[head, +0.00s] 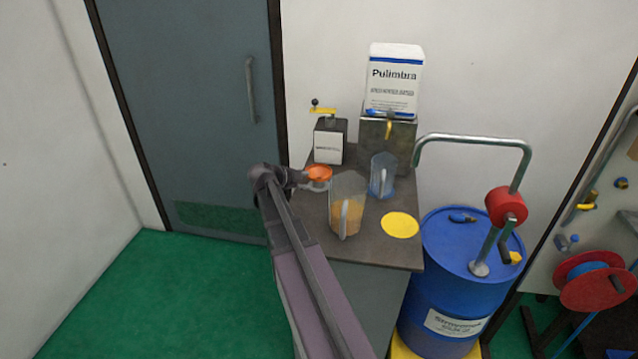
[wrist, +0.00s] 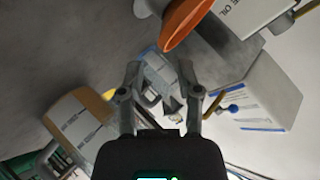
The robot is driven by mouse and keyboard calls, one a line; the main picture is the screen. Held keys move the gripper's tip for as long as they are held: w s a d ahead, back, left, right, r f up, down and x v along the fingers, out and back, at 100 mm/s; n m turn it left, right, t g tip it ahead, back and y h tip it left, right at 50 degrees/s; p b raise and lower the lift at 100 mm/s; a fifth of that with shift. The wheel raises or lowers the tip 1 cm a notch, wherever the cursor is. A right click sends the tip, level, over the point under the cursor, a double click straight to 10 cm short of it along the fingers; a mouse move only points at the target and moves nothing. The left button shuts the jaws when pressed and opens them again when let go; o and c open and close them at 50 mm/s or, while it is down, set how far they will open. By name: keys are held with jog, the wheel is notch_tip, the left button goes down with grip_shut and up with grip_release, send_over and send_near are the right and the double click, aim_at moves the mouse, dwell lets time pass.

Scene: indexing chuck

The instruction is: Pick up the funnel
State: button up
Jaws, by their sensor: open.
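The orange funnel (head: 318,173) is at the back left of the dark bench top in the head view, with its wide mouth facing up. It shows in the wrist view as an orange cone (wrist: 183,22) at the top edge, partly cut off. My gripper (wrist: 160,85) is open and empty in the wrist view, with the funnel beyond its fingertips. In the head view my gripper (head: 298,178) is just left of the funnel. I cannot tell whether they touch.
A clear jug with amber contents (head: 346,205) stands close right of the funnel. A yellow disc (head: 400,225) lies front right. A blue drum (head: 455,270) with a crank pump stands beside the bench.

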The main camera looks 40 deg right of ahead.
aim_at(318, 172)
jog(key=shift+b+x, duration=0.45)
jog(key=shift+x, duration=0.95)
jog(key=shift+w+b+x, duration=0.15)
jog(key=shift+b+x, duration=0.4)
jog(key=shift+x, duration=0.75)
jog(key=shift+w+b+x, duration=0.15)
jog(key=shift+b+x, duration=0.4)
jog(key=shift+x, duration=0.75)
jog(key=shift+d+r, duration=0.1)
jog(key=shift+r, duration=0.15)
grip_shut()
